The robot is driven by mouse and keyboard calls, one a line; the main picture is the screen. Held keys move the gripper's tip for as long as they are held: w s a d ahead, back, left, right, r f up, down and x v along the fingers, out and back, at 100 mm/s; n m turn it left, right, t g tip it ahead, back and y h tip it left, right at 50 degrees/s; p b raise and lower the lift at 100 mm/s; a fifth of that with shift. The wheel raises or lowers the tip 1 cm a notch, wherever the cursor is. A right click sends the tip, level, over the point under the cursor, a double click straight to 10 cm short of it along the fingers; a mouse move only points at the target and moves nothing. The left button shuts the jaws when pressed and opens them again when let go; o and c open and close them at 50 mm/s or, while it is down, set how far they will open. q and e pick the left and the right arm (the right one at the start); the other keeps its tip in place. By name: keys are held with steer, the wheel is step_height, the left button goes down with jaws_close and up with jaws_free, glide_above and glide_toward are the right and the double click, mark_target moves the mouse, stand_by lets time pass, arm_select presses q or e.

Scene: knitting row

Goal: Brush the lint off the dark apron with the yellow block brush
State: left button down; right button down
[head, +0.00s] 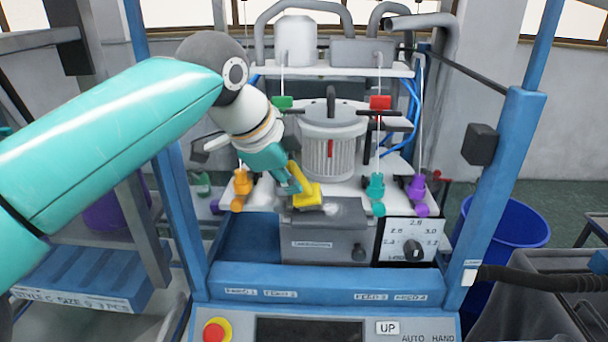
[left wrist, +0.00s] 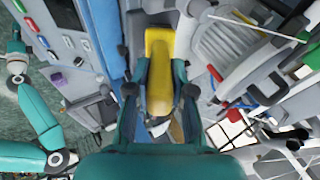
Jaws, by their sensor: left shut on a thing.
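The yellow block brush (head: 308,196) is held between the fingers of my left gripper (head: 291,183), tilted, with its lower end at the top of the dark grey apron (head: 322,240). A whitish patch of lint (head: 332,209) shows on the apron's upper surface just right of the brush. In the left wrist view the brush (left wrist: 160,70) stands between the two teal fingers of the left gripper (left wrist: 160,92). I cannot tell whether the brush touches the apron. Part of my right arm, with a small blurred gripper (left wrist: 15,45), shows at the left edge of the left wrist view.
Orange (head: 241,187), teal (head: 376,190) and purple (head: 417,192) clips stand around the apron. A ribbed grey cylinder (head: 329,150) stands behind it. A dial plate (head: 411,242) is at the right. Blue posts (head: 500,175) frame both sides.

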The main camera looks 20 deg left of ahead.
stand_by(0.3)
arm_select(q)
step_height(320, 180, up, 2)
steer(key=shift+r, duration=2)
steer(key=shift+r, duration=1.5)
steer(key=shift+f, duration=0.15)
steer(key=shift+w+f+b, duration=0.15)
steer(key=shift+f+b, duration=0.45)
steer(key=shift+f, duration=0.35)
